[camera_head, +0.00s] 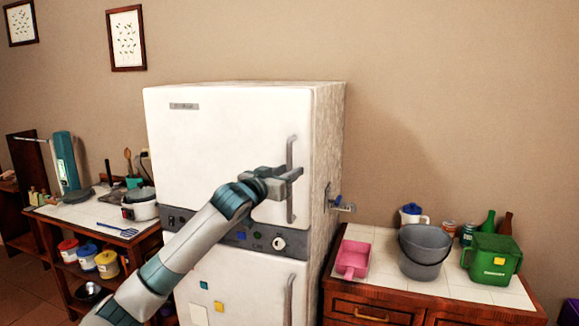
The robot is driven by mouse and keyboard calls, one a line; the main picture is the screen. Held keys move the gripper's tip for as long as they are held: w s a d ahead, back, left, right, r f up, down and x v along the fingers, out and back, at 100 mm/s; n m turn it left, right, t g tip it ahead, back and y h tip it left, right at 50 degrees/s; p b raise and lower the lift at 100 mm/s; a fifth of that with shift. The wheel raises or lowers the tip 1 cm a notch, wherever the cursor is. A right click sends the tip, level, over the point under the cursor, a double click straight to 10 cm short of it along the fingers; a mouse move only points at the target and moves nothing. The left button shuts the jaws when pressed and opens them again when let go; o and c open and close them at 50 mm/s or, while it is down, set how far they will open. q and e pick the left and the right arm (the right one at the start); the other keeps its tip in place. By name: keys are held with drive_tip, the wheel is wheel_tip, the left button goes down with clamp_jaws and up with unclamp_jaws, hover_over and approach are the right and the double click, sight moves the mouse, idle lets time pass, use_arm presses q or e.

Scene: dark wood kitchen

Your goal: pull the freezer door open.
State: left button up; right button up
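The white freezer door (220,140) is the upper door of the fridge in the head view, and it looks closed. Its grey vertical handle (291,208) is on the door's right side. My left gripper (289,174) is at the middle of this handle, with its fingers level and crossing it. The handle shows above and below the fingers. The fingers hide the part of the handle between them, so I cannot tell whether they are shut on it. My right gripper is not in view.
The lower fridge door (245,290) is below a dark control strip. A small blue and grey fitting (341,203) sticks out at the fridge's right side. The right counter holds a pink scoop (353,258), grey bucket (424,252) and green container (491,260). A cluttered shelf stands left.

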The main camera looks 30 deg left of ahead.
use_arm(q)
drive_tip(key=shift+w, duration=0.4)
clamp_jaws()
drive_tip(key=shift+s+f, duration=0.1)
